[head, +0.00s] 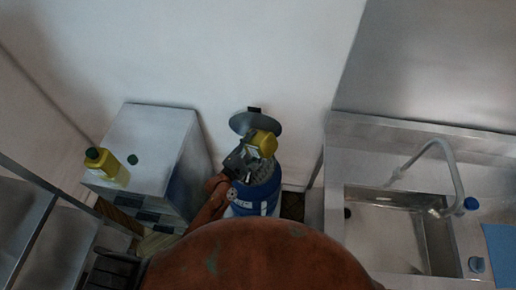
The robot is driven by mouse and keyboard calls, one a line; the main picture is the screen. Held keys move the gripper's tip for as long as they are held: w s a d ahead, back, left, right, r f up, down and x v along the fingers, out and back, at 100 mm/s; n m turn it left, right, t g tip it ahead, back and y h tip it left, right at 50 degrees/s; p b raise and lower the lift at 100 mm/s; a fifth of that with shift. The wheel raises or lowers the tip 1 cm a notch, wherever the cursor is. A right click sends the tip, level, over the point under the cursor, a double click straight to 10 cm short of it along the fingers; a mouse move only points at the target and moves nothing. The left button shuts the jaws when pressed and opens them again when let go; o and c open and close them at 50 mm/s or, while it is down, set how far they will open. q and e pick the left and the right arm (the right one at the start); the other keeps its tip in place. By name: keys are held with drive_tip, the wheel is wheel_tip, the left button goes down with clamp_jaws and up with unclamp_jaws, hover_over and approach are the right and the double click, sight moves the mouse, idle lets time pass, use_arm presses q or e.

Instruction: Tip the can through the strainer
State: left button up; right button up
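A blue drum (257,199) stands by the wall in the middle of the head view. A grey, perforated-looking piece, apparently the strainer (264,173), sits over its top. A small yellow can (264,141) is above it and looks tilted. My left gripper (243,160), dark grey, comes in from the left against the can and appears shut on it; its fingertips are hard to make out. I cannot see whether anything flows from the can. The drum's lower part is hidden behind my body. My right gripper is not in view.
A pale cabinet (150,130) stands left, with a yellow bottle (112,170) with a dark green cap on its near left edge. A grey disc (258,124) is by the wall behind the can. A steel sink (385,240) with a curved tap (452,170) is right.

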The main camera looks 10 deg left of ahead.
sight(257, 138)
use_arm(q)
drive_tip(key=m, duration=0.2)
drive_tip(key=r+m+p, duration=0.1)
drive_tip(key=m, duration=0.2)
drive_tip(key=shift+r, duration=0.15)
drive_tip(key=m+p, duration=0.1)
drive_tip(key=m, duration=0.2)
drive_tip(key=r+m+p, duration=0.1)
drive_tip(key=m, duration=0.5)
drive_tip(key=m+p, duration=0.1)
drive_tip(key=m, duration=0.2)
drive_tip(key=shift+r, duration=0.4)
drive_tip(key=m, duration=0.4)
drive_tip(key=shift+r+m, duration=0.4)
drive_tip(key=shift+m, duration=0.9)
